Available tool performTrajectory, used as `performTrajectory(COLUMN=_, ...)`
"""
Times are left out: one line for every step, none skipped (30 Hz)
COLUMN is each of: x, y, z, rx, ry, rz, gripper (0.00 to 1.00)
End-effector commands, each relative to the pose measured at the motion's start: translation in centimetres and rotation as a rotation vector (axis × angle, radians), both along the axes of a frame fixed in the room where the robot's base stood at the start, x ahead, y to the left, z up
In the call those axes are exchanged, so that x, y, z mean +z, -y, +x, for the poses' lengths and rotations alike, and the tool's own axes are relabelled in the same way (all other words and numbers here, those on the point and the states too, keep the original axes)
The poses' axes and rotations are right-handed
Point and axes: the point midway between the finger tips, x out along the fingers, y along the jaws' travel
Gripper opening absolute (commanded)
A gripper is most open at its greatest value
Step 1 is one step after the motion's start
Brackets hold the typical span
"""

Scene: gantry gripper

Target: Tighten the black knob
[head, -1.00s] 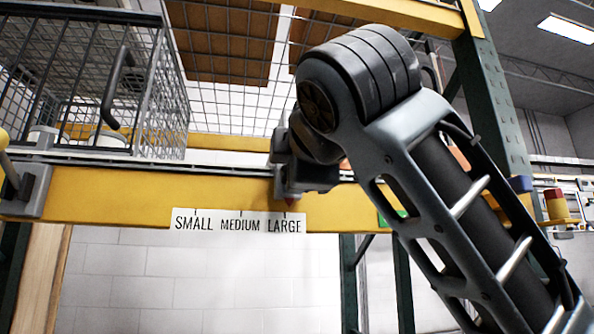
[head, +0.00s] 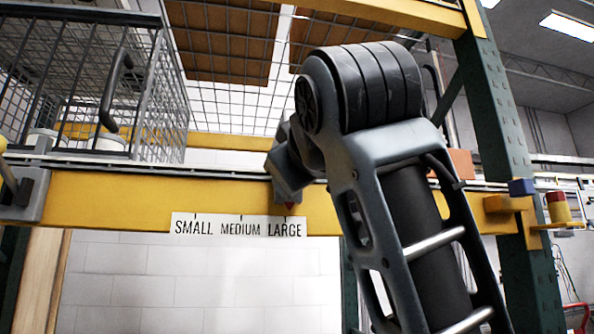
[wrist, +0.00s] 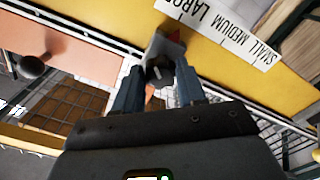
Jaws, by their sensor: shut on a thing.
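In the wrist view, my gripper (wrist: 158,78) has its two blue-grey fingers on either side of the black knob (wrist: 157,70), shut on it. The knob sits on a small grey slider block (wrist: 162,48) on the yellow beam. The block's red pointer (wrist: 175,37) is at the LARGE end of the label (wrist: 225,28). In the head view, the red pointer (head: 289,206) is just above the word LARGE on the white label (head: 238,226). My arm hides the knob and fingertips there.
The yellow beam (head: 120,200) runs across the head view. A wire cage (head: 90,85) with a dark handle stands at left. A green post (head: 500,120) and a red and yellow button box (head: 558,207) are at right. Another dark ball knob (wrist: 32,66) shows in the wrist view.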

Motion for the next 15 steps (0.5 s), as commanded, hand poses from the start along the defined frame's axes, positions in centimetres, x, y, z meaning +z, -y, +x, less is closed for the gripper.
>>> performTrajectory(x=-0.25, y=-0.21, z=-0.05, rx=0.004, ry=-0.016, rz=0.028, gripper=0.10)
performTrajectory(x=-0.25, y=-0.21, z=-0.06, rx=0.003, ry=-0.021, rz=0.046, gripper=0.10)
performTrajectory(x=-0.24, y=-0.19, z=-0.05, rx=0.003, ry=-0.028, rz=0.070, gripper=0.10)
performTrajectory(x=-0.26, y=-0.19, z=-0.05, rx=0.003, ry=-0.033, rz=0.086, gripper=0.10)
performTrajectory(x=-0.28, y=-0.20, z=-0.05, rx=0.003, ry=-0.037, rz=0.101, gripper=0.10)
performTrajectory(x=-0.30, y=-0.20, z=-0.05, rx=0.003, ry=-0.043, rz=0.120, gripper=0.10)
performTrajectory(x=-0.32, y=-0.19, z=-0.03, rx=0.002, ry=-0.046, rz=0.131, gripper=0.10)
performTrajectory(x=-0.33, y=-0.18, z=-0.03, rx=0.001, ry=-0.050, rz=0.143, gripper=0.10)
performTrajectory(x=-0.34, y=-0.17, z=-0.03, rx=0.001, ry=-0.054, rz=0.158, gripper=0.10)
performTrajectory(x=-0.35, y=-0.16, z=-0.03, rx=0.001, ry=-0.057, rz=0.167, gripper=0.10)
performTrajectory(x=-0.35, y=-0.17, z=-0.03, rx=0.001, ry=-0.059, rz=0.175, gripper=0.10)
performTrajectory(x=-0.36, y=-0.19, z=-0.03, rx=0.002, ry=-0.062, rz=0.184, gripper=0.10)
performTrajectory(x=-0.36, y=-0.20, z=-0.04, rx=0.002, ry=-0.064, rz=0.190, gripper=0.10)
performTrajectory(x=-0.36, y=-0.20, z=-0.04, rx=0.002, ry=-0.066, rz=0.195, gripper=0.10)
performTrajectory(x=-0.38, y=-0.20, z=-0.04, rx=0.002, ry=-0.067, rz=0.201, gripper=0.10)
